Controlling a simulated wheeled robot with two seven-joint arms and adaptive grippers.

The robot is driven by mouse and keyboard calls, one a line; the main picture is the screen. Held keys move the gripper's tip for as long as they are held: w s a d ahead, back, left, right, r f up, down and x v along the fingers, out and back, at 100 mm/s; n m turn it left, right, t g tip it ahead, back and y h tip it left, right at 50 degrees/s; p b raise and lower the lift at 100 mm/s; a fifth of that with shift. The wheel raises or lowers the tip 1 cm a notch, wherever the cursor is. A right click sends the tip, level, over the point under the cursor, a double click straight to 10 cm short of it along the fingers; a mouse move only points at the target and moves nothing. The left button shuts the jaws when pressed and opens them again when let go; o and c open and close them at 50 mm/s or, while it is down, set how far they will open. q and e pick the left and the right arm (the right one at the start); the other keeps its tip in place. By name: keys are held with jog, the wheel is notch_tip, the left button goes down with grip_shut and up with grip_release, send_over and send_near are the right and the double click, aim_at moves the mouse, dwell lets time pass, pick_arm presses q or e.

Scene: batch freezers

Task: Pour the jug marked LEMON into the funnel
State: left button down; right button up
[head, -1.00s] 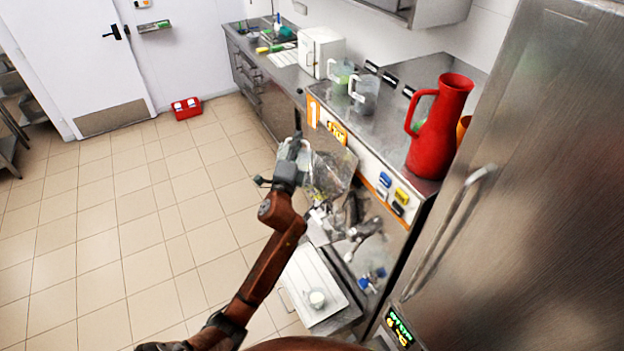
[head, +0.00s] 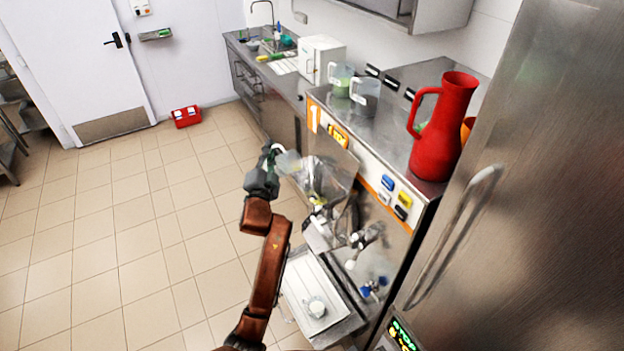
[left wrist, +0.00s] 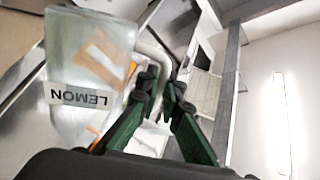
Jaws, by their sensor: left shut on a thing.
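The jug marked LEMON (left wrist: 85,75) is clear, with pale contents, and fills the left of the left wrist view; its label reads upside down there. In the head view the jug (head: 289,162) is small and partly hidden by my gripper. My left gripper (head: 270,158) is shut on the jug's pale handle; its green fingers (left wrist: 168,88) show in the left wrist view. The jug is just left of the clear-walled funnel (head: 328,178) on the machine's front. I cannot tell whether they touch. My right gripper is not in view.
Two clear jugs, one with green contents (head: 341,78) and one greyish (head: 364,97), stand on the steel top with a tall red pitcher (head: 442,130). A white tray (head: 309,293) holding a small cup is below.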

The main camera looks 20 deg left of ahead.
pick_arm(q)
jog(key=n, duration=0.1)
jog(key=a+n+p, duration=0.1)
jog(key=n+p, duration=0.1)
jog(key=shift+s+a+f+n+g+y, duration=0.1)
jog(key=shift+a+f+n+g+y, duration=0.2)
jog(key=a+f+n, duration=0.3)
jog(key=f+n, duration=0.1)
jog(key=f, duration=0.2)
jog(key=s+a+f+n+g, duration=0.1)
jog(key=a+f+n, duration=0.2)
jog(key=f, duration=0.4)
jog(key=shift+a+f+n+g, duration=0.15)
jog(key=shift+a+n+g, duration=0.15)
jog(key=shift+n, duration=0.5)
jog(key=shift+s+b, duration=0.15)
jog(key=shift+b, duration=0.15)
